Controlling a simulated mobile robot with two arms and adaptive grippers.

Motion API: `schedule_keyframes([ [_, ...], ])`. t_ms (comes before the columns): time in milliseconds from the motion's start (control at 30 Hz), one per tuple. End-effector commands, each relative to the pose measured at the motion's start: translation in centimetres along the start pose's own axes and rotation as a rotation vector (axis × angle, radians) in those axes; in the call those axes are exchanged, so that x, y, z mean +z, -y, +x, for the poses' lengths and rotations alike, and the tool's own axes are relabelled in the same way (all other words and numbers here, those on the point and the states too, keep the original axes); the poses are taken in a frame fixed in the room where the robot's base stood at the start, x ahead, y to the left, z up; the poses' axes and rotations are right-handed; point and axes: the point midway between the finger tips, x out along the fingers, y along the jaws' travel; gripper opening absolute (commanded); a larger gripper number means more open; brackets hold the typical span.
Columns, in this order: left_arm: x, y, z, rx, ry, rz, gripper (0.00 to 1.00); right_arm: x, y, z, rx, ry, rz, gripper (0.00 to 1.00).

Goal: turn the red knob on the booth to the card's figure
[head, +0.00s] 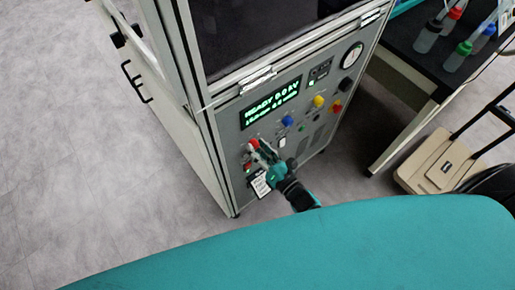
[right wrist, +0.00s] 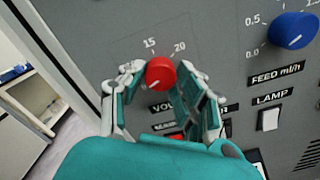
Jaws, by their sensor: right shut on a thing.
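The booth (head: 320,75) is a grey cabinet with a control panel on its front. The red knob (right wrist: 160,72) is at the panel's lower left, above a label partly hidden by my fingers. The scale marks 15 and 20 show above it. A pale line on the knob seems to point to the lower left. My right gripper (right wrist: 159,80) is shut on the red knob, one finger on each side. The head view also shows this gripper (head: 259,149) at the panel. A white card (head: 260,185) hangs low on the panel; its figure is too small to read. My left gripper is not in view.
The display (head: 270,103) reads READY 0.0 kV. A blue knob (right wrist: 293,30) labelled FEED ml/h and a lamp switch (right wrist: 269,118) are to the right. A yellow knob (head: 318,101) and red-yellow switch (head: 336,106) are farther right. A cart (head: 440,165) stands at right.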

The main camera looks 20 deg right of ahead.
Motion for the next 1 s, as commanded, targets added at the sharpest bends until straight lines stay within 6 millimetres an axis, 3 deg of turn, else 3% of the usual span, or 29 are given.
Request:
schedule_keyframes([
  [1000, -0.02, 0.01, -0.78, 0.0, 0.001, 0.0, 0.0, 0.04, 0.01, -0.06, -0.003, -0.001, 0.96, 0.0],
])
